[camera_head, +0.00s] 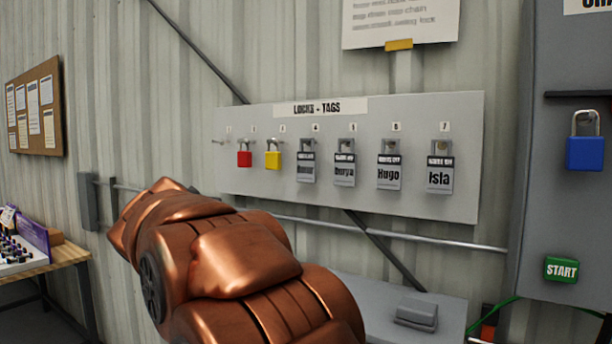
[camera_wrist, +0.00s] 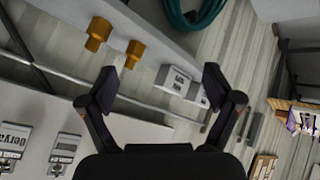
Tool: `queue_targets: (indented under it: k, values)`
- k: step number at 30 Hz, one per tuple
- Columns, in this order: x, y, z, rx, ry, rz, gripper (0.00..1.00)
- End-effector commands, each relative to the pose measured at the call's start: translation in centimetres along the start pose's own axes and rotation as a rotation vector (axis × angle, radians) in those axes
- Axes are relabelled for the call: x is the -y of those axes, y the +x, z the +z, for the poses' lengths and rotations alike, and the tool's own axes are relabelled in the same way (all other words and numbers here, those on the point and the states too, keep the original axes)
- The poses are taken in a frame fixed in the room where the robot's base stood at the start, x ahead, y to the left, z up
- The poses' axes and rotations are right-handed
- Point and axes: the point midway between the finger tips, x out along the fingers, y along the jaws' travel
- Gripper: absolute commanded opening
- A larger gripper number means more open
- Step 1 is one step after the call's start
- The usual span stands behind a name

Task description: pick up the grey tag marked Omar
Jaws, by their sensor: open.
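A row of grey tags hangs on the grey locks and tags board (camera_head: 350,106). The tag under number 4 (camera_head: 306,168) has a blurred name, so I cannot confirm that it reads Omar. To its right hang the tags Derya (camera_head: 344,170), Hugo (camera_head: 389,173) and Isla (camera_head: 439,178). In the wrist view, a tag that looks like Derya (camera_wrist: 13,142) and another grey tag with an unreadable name (camera_wrist: 64,150) lie at the lower left. My gripper (camera_wrist: 160,83) is open and empty, apart from these tags. It is hidden in the head view behind my arm.
A metal rail (camera_head: 440,240) runs below the board. A grey cabinet with a blue padlock (camera_head: 585,152) stands at right. A table (camera_head: 45,262) stands at left.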

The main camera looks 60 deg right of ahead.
Motion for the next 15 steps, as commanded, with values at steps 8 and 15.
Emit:
queue_targets:
  k: [8,15]
  values:
    - [-9.7,1.0,-14.2,-0.313,0.332,0.238,0.9]
    - [-18.0,-0.9,-21.4,-0.56,0.55,0.401,0.9]
